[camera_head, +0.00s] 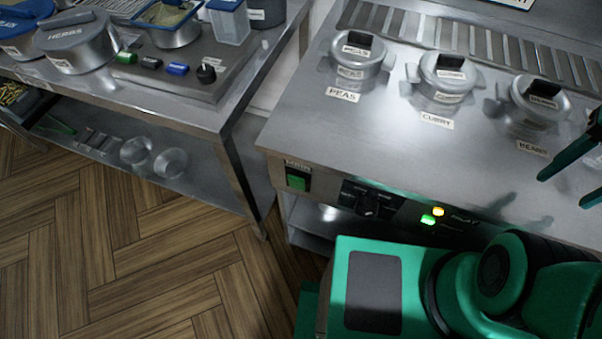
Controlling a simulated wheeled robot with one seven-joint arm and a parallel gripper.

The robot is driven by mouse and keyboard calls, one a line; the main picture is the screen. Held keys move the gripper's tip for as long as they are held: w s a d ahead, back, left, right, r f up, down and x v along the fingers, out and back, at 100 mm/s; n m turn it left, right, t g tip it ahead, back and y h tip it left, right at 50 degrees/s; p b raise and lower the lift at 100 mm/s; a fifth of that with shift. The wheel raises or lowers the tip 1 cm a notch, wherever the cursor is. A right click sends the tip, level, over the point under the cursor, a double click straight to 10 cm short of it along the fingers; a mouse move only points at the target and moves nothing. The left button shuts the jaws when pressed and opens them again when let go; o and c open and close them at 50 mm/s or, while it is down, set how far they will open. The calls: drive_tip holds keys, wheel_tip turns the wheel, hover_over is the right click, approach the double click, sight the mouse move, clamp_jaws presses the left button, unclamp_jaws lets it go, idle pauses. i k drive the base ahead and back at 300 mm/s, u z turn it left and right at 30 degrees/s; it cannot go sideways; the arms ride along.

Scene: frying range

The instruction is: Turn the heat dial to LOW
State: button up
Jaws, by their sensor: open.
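The heat dial is a black knob (368,204) on a dark plate on the front panel of the steel range (300,130). Small markings surround it, too small to read, and I cannot tell where it points. An amber light (439,211) and a green light (428,219) glow to its right, beside a label that seems to read HEAT. My gripper (561,192) is at the right edge of the view, partly cut off. Its two dark green fingers are apart and empty, well to the right of the dial.
A green main switch (298,180) sits left of the dial. Lidded pots labelled PEAS (357,60), CURRY (447,78) and BEANS (538,102) stand on the range. My green body fills the lower right.

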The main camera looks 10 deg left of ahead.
sight(366, 207)
drive_tip(key=z, duration=0.35)
drive_tip(key=k, duration=1.15)
drive_tip(key=u, duration=0.05)
